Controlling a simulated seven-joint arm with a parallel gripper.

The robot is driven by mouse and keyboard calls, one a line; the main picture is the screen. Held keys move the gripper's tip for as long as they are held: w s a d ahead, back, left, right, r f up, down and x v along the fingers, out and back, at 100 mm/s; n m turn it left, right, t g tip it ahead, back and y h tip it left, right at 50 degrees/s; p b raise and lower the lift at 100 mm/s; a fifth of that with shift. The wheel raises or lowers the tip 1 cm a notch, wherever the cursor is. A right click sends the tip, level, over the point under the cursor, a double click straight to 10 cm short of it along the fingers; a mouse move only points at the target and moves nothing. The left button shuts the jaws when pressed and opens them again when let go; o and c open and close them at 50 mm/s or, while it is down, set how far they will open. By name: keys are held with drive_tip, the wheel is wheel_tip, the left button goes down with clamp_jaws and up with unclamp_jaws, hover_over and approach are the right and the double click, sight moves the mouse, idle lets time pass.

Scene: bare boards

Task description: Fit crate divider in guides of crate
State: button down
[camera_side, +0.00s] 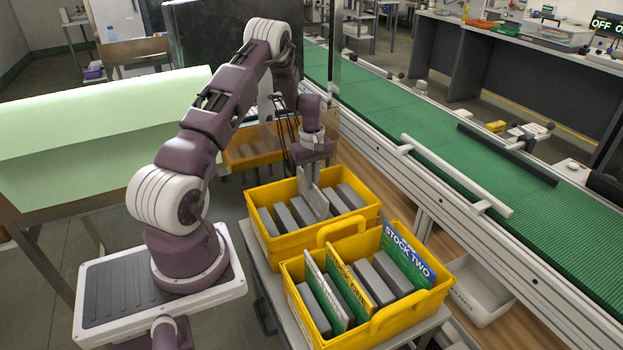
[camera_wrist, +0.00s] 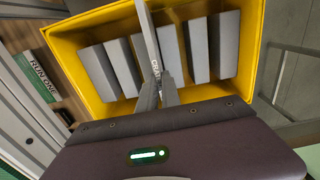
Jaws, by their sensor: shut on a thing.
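My gripper (camera_side: 311,177) points down over the rear yellow crate (camera_side: 262,238). It is shut on the crate divider (camera_side: 316,199), a thin light-grey plate standing on edge among the grey blocks. The divider crosses the yellow crate (camera_wrist: 62,42) between blocks on both sides, slightly tilted in that picture. Its lower edge and the crate's guides are hidden, so I cannot tell whether it sits in them.
Several grey blocks (camera_wrist: 196,50) stand in rows in the rear crate. A front yellow crate (camera_side: 386,323) holds more blocks and upright panels, including a blue-green STOCK TWO panel (camera_side: 406,257). A green conveyor (camera_side: 430,142) runs along the right. A glass screen stands behind my arm.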

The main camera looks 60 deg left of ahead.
drive_tip(key=shift+f, duration=0.15)
drive_tip(key=c, duration=1.5)
unclamp_jaws()
wheel_tip(320, 180, up, 7)
drive_tip(key=shift+r, duration=0.1)
